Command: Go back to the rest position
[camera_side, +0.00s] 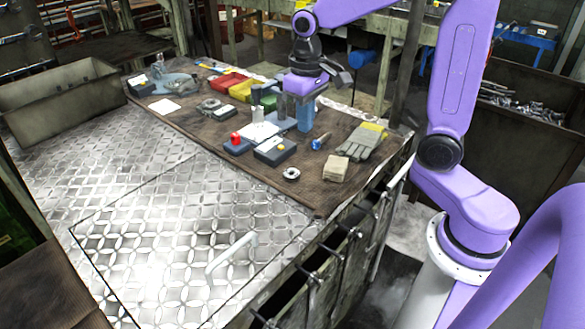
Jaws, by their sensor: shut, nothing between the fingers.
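My gripper (296,104) hangs pointing down over the back part of the brown mat (290,190), in the upper middle of the side view. It is shut and I see nothing held in it. Its fingertips are small and partly merge with the objects behind them. A blue block-like object (306,118) stands right beside the fingers. I cannot tell whether they touch.
A metal bin (62,101) stands left. The front steel plate (170,240) is clear except a handle (230,256).

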